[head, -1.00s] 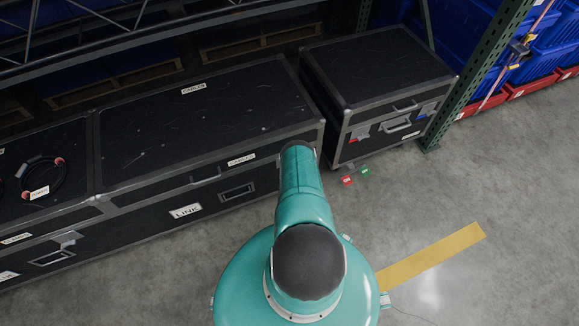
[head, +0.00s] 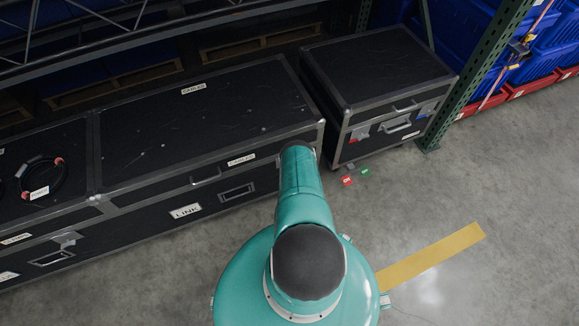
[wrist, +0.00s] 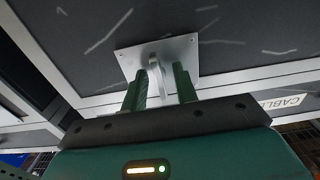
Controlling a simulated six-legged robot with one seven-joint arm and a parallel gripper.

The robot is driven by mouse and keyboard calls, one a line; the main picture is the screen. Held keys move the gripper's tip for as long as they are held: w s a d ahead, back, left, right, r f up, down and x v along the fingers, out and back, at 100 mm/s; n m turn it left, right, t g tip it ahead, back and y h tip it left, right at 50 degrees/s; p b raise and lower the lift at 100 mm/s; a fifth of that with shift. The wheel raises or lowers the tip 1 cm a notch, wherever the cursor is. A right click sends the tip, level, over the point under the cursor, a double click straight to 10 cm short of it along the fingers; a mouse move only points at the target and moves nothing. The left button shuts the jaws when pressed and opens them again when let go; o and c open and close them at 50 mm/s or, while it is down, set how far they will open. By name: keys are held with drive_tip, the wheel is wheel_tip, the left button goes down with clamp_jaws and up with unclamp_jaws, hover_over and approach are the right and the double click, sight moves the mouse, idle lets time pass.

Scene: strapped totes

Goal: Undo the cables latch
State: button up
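The cables case is the long black case with metal edging (head: 200,122) in the head view, with CABLES labels (head: 241,160) on its lid and front. In the wrist view, a silver latch plate (wrist: 185,55) with a raised metal tab (wrist: 156,78) sits on a black case face, beside a partly visible CABLE label (wrist: 284,104). My gripper (wrist: 159,88) has its two green fingers apart, one on each side of the tab. A gap shows between the tab and the right finger. The head view hides the gripper behind my arm.
A separate black case (head: 380,70) stands to the right, with red and green tags (head: 347,181) on the floor before it. A coiled cable (head: 42,178) lies on the left lid. A green rack post (head: 470,85) stands at right. The front floor is clear around a yellow stripe (head: 435,255).

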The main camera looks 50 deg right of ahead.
drive_tip(key=v, duration=1.3)
drive_tip(key=shift+s+a, duration=0.1)
drive_tip(key=shift+s, duration=0.15)
